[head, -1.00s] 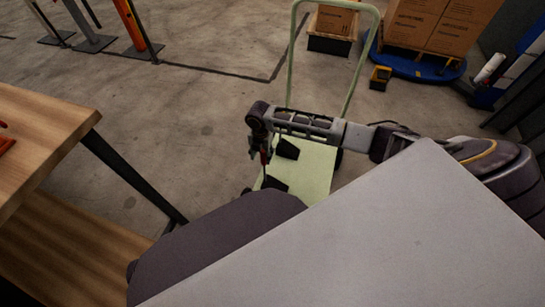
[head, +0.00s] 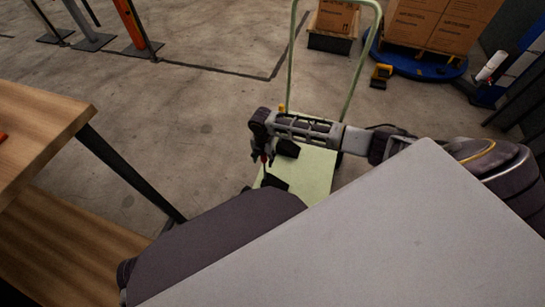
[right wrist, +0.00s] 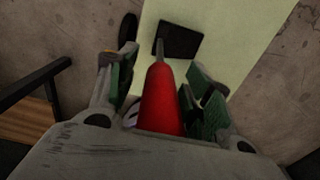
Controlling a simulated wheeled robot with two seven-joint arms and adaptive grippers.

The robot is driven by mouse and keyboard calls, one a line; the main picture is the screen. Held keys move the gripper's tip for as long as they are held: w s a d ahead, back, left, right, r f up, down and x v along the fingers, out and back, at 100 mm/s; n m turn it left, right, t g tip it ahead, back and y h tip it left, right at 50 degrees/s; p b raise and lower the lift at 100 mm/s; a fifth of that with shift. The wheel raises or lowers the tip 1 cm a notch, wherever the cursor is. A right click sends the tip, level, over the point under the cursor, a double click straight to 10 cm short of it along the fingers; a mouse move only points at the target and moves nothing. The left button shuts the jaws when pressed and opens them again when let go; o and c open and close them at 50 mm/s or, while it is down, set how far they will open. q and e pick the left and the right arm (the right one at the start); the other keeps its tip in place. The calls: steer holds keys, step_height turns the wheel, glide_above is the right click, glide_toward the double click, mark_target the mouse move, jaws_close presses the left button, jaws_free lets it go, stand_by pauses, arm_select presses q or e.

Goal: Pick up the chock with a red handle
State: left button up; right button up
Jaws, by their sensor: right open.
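The red handle (right wrist: 163,98) of a chock stands between the two fingers of my right gripper (right wrist: 165,85) in the right wrist view. The fingers are open on either side of it, with a gap to each. A thin rod runs from the handle toward a black chock block (right wrist: 180,39) on the pale green cart deck. In the head view my right gripper (head: 262,155) points down over the cart, with a bit of red at its fingers. A black block (head: 275,182) lies on the deck below, and another (head: 287,148) sits behind it. My left gripper is not in view.
The cart (head: 316,172) has a pale green upright handle frame. A wooden table (head: 40,135) with dark legs stands at the left. Boxes (head: 437,28) on a blue base and a small yellow-black item (head: 381,75) stand behind. Open floor lies between table and cart.

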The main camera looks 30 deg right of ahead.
steer(key=shift+f, duration=0.1)
stand_by(0.4)
jaws_close()
